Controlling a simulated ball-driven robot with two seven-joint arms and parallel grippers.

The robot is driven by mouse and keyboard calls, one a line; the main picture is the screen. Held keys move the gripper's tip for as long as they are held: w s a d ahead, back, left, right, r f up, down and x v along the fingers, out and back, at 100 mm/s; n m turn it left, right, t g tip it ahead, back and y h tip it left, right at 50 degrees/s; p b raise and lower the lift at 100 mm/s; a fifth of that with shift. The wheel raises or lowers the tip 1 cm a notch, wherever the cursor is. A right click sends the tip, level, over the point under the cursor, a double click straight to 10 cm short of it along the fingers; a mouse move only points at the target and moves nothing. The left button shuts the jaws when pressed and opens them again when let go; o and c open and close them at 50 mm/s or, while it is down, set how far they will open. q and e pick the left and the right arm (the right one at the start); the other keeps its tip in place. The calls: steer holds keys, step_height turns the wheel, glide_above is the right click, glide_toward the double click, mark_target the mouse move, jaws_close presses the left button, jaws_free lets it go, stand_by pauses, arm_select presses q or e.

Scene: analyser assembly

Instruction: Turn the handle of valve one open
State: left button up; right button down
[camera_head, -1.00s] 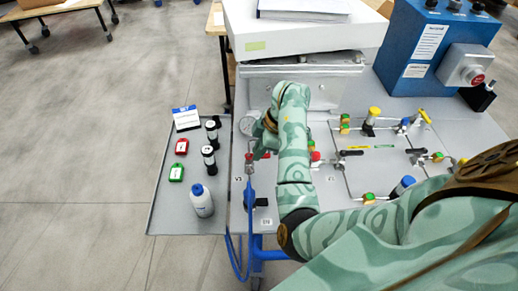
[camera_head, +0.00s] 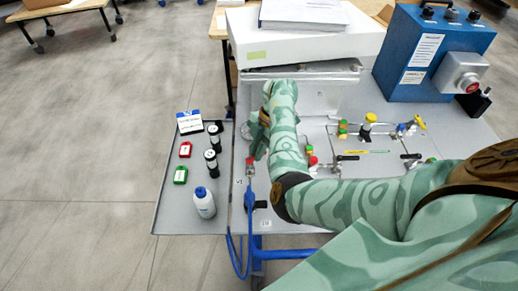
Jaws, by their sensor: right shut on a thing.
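My right arm (camera_head: 285,125) comes in from the right and bends over the grey panel (camera_head: 315,213). My right gripper (camera_head: 257,152) points down at the panel's left part, just above a red-topped fitting (camera_head: 250,162) with a blue hose (camera_head: 249,195). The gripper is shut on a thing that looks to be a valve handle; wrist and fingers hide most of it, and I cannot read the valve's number. Other valve handles show: a black lever (camera_head: 347,158) right of my forearm and a yellow lever (camera_head: 420,122) at the right. My left gripper is not in view.
A side tray (camera_head: 175,222) holds a white bottle with blue cap (camera_head: 204,203), black vials (camera_head: 211,163), and red (camera_head: 185,150) and green (camera_head: 180,175) items.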

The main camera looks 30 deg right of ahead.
steer(key=n+g, duration=0.1)
steer(key=n, duration=0.1)
steer(key=w+n+g, duration=0.1)
steer(key=n, duration=0.2)
steer(key=shift+w+a+n+h+p, duration=0.2)
steer(key=shift+n+h+p, duration=0.1)
steer(key=shift+h, duration=0.1)
steer(key=n, duration=0.2)
steer(key=n+g+h, duration=0.1)
steer(key=w+n, duration=0.1)
steer(key=n, duration=0.1)
steer(key=shift+a+n+g, duration=0.3)
steer(key=shift+a, duration=0.1)
steer(key=shift+h, duration=0.3)
steer(key=c, duration=1.4)
jaws_free()
steer(key=v, duration=1.2)
steer(key=shift+w, duration=0.1)
